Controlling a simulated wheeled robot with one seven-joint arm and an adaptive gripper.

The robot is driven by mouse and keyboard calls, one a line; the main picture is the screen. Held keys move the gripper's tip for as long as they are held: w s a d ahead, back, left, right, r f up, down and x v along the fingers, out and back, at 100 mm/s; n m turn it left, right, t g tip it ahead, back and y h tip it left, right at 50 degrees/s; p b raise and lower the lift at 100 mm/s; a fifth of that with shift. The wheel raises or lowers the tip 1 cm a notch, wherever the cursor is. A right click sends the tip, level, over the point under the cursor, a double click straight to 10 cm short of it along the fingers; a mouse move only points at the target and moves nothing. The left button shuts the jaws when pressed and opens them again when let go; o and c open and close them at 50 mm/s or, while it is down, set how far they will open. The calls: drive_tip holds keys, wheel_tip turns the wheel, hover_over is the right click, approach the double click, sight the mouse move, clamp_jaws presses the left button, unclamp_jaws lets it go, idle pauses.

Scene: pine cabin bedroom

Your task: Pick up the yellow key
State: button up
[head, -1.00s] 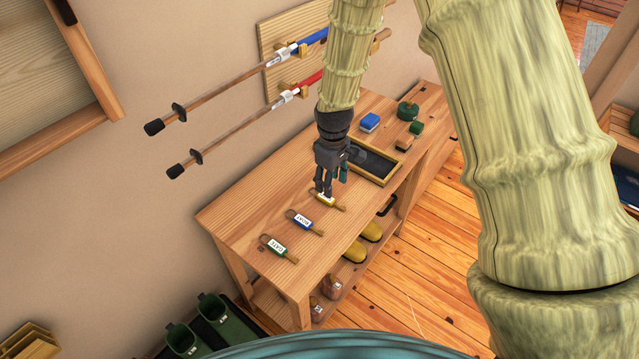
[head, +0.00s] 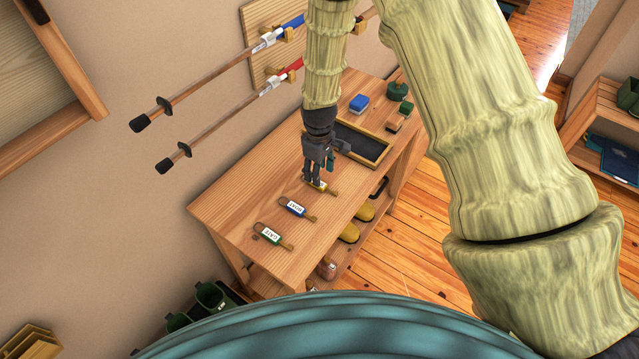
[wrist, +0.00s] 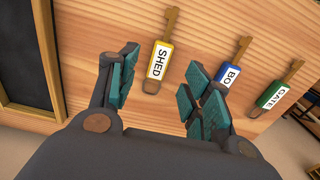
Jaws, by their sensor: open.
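The yellow key (wrist: 159,60) has a white label reading SHED and lies flat on the wooden bench (head: 240,190). In the wrist view it lies ahead of my gripper (wrist: 165,85), between the lines of its two teal-padded fingers, which are apart with nothing between them. In the head view my gripper (head: 318,180) is right over the yellow key (head: 322,187) and partly hides it. The gap in height between them is hard to tell. A blue-tagged key (head: 294,207) and a green-tagged key (head: 268,233), reading GATE, lie in a row to the left.
A dark tray with a wooden rim (head: 392,148) lies beside my gripper on the bench. Two poles (head: 215,122) hang on the wall.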

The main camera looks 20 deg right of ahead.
drive_tip(key=shift+f+p, duration=1)
drive_tip(key=shift+f, duration=0.3)
drive_tip(key=shift+f+p, duration=0.4)
drive_tip(key=shift+f, duration=0.85)
drive_tip(key=c, duration=1.1)
